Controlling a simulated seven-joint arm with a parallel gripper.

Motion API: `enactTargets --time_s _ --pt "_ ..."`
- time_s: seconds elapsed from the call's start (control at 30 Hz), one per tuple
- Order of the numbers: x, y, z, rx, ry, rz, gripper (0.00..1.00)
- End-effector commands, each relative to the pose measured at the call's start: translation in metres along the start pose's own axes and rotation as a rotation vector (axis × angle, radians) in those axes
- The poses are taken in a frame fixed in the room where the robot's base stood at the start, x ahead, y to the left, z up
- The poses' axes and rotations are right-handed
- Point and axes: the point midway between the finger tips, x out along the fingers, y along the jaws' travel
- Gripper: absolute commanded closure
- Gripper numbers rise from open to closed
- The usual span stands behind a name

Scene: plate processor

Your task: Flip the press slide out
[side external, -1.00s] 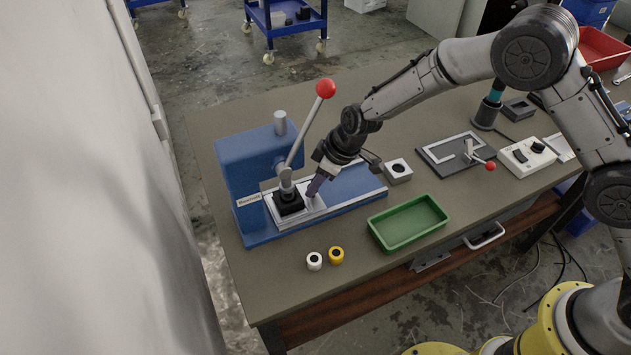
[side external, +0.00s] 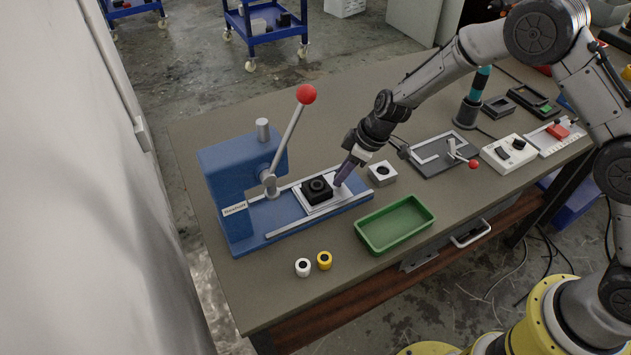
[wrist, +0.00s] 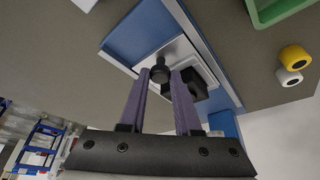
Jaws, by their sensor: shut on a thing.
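The blue press (side external: 222,182) stands at the left of the table, its red-knobbed lever (side external: 306,94) tilted up. The pale press slide (side external: 333,198) sits on the base rails, out to the right of the press head. A black block with a round opening (side external: 317,188) rests on the slide; the block is partly hidden behind a finger in the wrist view. My gripper (side external: 340,181) is at the slide's right end. In the wrist view its purple fingers (wrist: 162,76) are shut on the dark slide knob (wrist: 160,70).
A green tray (side external: 396,224) lies front right of the press. A grey block with a hole (side external: 382,173) stands just right of the base. A slotted plate with a lever (side external: 440,153) is further right.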

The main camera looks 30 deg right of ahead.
Motion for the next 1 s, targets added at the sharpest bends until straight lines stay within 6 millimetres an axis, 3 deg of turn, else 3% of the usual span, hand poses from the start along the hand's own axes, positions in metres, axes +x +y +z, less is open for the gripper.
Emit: enactTargets --time_s 0.17,0.53,0.57,0.6,1.0 --pt "-0.009 0.023 0.020 0.002 0.003 0.003 1.00" --pt "-0.011 0.028 0.025 0.000 0.002 0.005 1.00" --pt "-0.011 0.028 0.025 0.000 0.002 0.005 0.65" --pt "-0.011 0.028 0.025 0.000 0.002 0.005 0.58" --pt "-0.011 0.026 0.024 -0.001 0.002 0.002 0.57"
